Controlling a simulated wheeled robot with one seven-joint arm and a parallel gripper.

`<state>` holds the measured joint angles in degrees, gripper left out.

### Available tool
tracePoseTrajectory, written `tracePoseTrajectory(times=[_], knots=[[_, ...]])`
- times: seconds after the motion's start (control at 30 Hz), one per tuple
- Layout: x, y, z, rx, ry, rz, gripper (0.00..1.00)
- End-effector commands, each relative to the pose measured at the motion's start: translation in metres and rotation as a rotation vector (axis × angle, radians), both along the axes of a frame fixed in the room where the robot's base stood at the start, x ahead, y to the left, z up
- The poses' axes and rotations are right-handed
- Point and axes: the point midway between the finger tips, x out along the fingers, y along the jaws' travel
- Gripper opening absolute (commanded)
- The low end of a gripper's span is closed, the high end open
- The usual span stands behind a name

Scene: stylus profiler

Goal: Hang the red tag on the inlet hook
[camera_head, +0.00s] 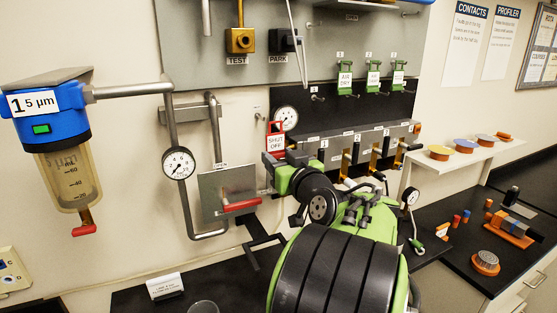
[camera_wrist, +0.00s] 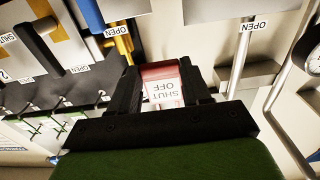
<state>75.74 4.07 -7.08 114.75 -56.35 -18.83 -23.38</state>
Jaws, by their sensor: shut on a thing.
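The red tag (camera_head: 276,142), with a white face reading SHUT OFF, stands upright at my gripper (camera_head: 277,160) in the head view. In the wrist view the tag (camera_wrist: 161,88) appears upside down between the two dark fingers of my gripper (camera_wrist: 160,98), which is shut on it. The tag is held in front of the wall, just below a round gauge (camera_head: 286,118). A small hook (camera_head: 257,114) shows on the wall left of that gauge; I cannot tell whether it is the inlet hook. The tag's lower part is hidden by the gripper.
A manifold with several levers (camera_head: 355,148) stands right of the tag. A red-handled valve (camera_head: 240,204) and a gauge (camera_head: 179,163) on pipes are to the left. A shelf (camera_head: 455,158) is at the right.

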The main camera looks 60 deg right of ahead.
Motion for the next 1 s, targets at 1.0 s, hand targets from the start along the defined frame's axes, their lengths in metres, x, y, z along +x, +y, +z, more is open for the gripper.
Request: tracePoseTrajectory(times=[1.0], knots=[[0.042, -0.025, 0.003, -0.005, -0.009, -0.001, 0.0]])
